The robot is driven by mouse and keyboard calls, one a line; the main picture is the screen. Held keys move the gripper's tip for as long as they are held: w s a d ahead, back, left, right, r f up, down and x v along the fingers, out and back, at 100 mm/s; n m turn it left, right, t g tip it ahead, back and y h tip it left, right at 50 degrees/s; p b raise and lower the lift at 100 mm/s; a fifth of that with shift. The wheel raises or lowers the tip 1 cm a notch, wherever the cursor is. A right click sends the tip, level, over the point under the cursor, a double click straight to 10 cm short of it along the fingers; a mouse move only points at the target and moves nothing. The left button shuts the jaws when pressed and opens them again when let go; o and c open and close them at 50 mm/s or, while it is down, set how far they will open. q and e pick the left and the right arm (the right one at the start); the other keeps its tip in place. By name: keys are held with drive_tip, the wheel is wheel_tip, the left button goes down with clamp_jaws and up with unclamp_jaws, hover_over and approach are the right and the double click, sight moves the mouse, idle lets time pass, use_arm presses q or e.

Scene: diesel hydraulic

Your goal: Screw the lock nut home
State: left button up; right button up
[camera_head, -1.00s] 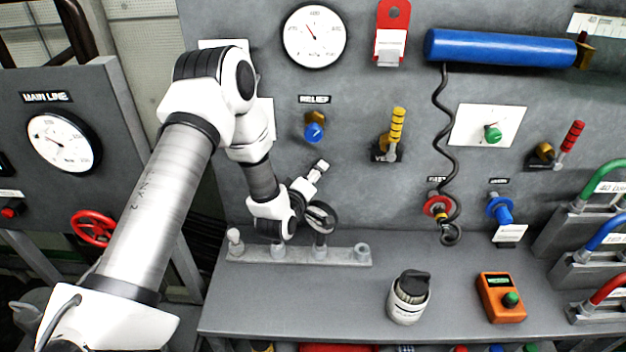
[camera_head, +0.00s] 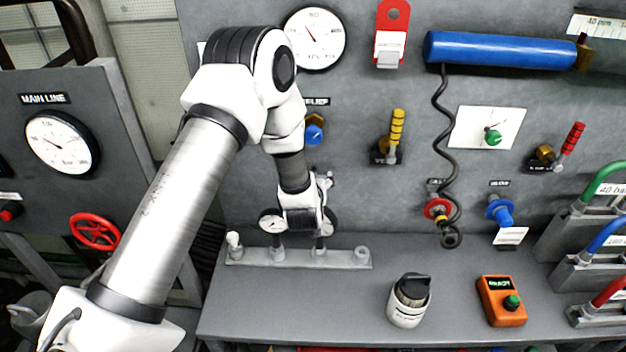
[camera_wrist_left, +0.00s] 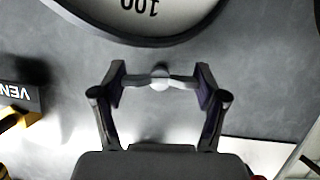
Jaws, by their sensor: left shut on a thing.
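My left gripper (camera_head: 324,182) is in front of the panel, below the RELIEF label, with its fingers partly hidden by my wrist. I cannot tell whether this part is the lock nut. The relief valve's blue knob (camera_head: 314,133) is on the panel above my gripper, apart from it. No lock nut can be made out on it. My right gripper is not in view.
A large gauge edge (camera_wrist_left: 150,38) fills the top of the wrist view. A yellow-handled VENT valve (camera_head: 396,130) is to the right. The bench front is clear left of a white jar (camera_head: 407,308).

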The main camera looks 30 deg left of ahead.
use_arm(q)
drive_tip(key=shift+w+r+m+y, duration=0.1)
drive_tip(key=shift+m+y, duration=0.2)
drive_tip(key=shift+m, duration=0.2)
idle(0.3)
drive_tip(key=o, duration=1.1)
drive_tip(key=shift+o, duration=0.3)
drive_tip(key=shift+f+g, duration=0.2)
drive_tip(key=shift+g, duration=0.1)
drive_tip(key=v, duration=1.2)
